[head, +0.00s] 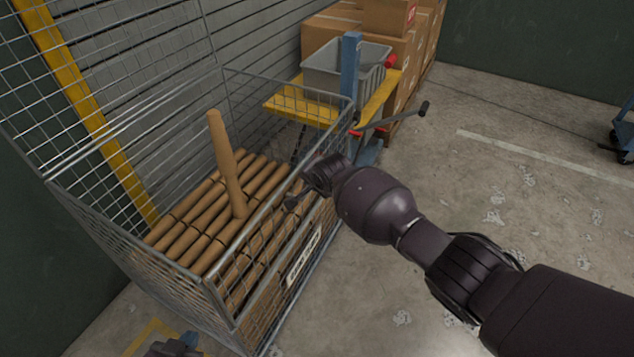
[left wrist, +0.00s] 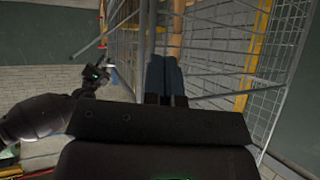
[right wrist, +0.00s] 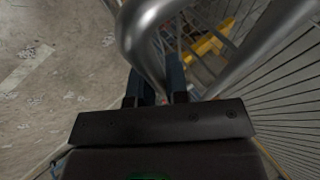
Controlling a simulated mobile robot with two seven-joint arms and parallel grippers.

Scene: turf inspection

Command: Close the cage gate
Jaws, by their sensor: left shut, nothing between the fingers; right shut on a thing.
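The wire mesh cage (head: 215,285) stands at the left of the head view, with wooden rods inside. Its front side, with a white label plate (head: 304,255), appears upright; I cannot tell whether a gap remains at its edges. My right gripper (head: 308,188) is at the top of this front side, partly hidden by its wrist. In the right wrist view it is shut on a curved grey metal tube (right wrist: 147,35) of the cage. My left gripper (head: 172,346) is low, near the cage's near corner. Its fingers (left wrist: 163,75) are shut and empty, beside the mesh in the left wrist view.
One rod (head: 227,160) stands upright above the lying rods (head: 195,220). Behind the cage are a yellow platform with a grey bin (head: 340,68), a dark-handled lever (head: 424,108) and cardboard boxes (head: 400,50).

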